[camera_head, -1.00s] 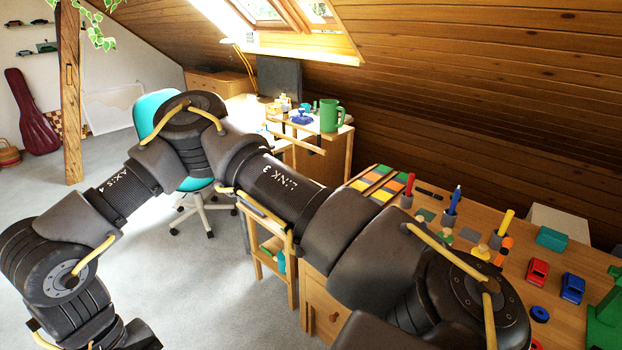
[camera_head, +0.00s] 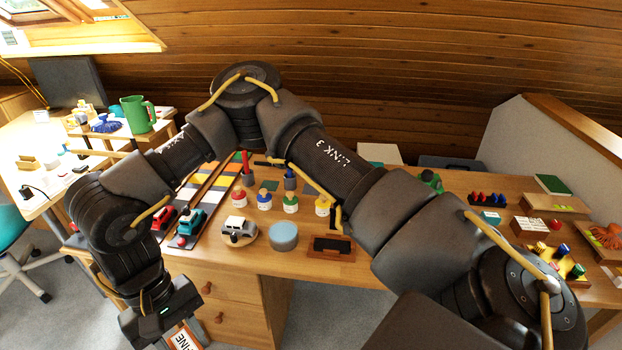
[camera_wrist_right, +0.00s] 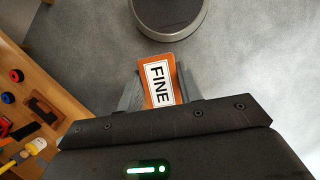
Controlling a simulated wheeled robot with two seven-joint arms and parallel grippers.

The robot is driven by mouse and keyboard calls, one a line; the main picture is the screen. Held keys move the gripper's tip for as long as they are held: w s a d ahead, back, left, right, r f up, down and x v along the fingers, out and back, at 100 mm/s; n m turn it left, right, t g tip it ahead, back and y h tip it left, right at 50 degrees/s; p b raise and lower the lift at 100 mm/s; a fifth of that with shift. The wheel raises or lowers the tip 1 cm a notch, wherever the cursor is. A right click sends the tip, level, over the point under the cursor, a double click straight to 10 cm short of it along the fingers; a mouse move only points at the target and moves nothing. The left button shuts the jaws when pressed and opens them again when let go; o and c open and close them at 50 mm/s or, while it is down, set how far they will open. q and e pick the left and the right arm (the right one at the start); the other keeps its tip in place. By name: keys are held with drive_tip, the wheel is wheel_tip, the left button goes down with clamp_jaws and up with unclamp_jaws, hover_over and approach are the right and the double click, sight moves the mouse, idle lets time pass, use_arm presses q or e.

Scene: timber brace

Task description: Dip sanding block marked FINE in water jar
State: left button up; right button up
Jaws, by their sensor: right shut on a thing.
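The sanding block marked FINE (camera_wrist_right: 160,85) is orange with a white label. It is held between the fingers of my right gripper (camera_wrist_right: 158,95), which is shut on it. In the head view the block (camera_head: 185,338) shows at the bottom edge, partly cut off, in front of the desk and over the floor. My right gripper (camera_head: 168,318) hangs there below the level of the desk top. A round pale blue thing (camera_head: 283,236) stands near the desk's front edge, to the right of the block; I cannot tell if it is the water jar. My left gripper is not in view.
The wooden desk (camera_head: 350,262) carries toy cars, several small coloured pots, and a dark tray (camera_head: 332,246) beside the pale blue thing. A green mug (camera_head: 138,114) stands on the side table at the left. My right arm spans the desk. Open floor lies at the lower left.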

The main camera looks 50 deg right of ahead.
drive_tip(key=shift+d, duration=0.15)
drive_tip(key=w+d+f+m+t+y, duration=0.1)
drive_tip(key=w+d+m+y, duration=0.1)
drive_tip(key=w+d+m, duration=0.4)
drive_tip(key=w+d+f+m+t+y, duration=0.1)
drive_tip(key=w+d+m+t+y, duration=0.15)
drive_tip(key=w+m, duration=0.65)
use_arm(q)
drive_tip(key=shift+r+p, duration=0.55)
drive_tip(key=shift+p, duration=0.05)
use_arm(e)
drive_tip(key=w+d+f+m+t, duration=0.1)
drive_tip(key=d+m, duration=0.3)
drive_tip(key=d, duration=0.6)
drive_tip(key=w+d+f+m+t+h, duration=0.1)
drive_tip(key=d+m, duration=0.4)
drive_tip(key=d, duration=0.5)
drive_tip(key=w+d+f+m+t+h, duration=0.1)
drive_tip(key=d+m, duration=0.4)
drive_tip(key=d, duration=0.5)
wheel_tip(320, 180, down, 2)
drive_tip(key=shift+w+d+f+t, duration=0.1)
drive_tip(key=shift+w+d+t, duration=0.25)
drive_tip(key=shift+w+t, duration=0.7)
drive_tip(key=shift+w, duration=0.2)
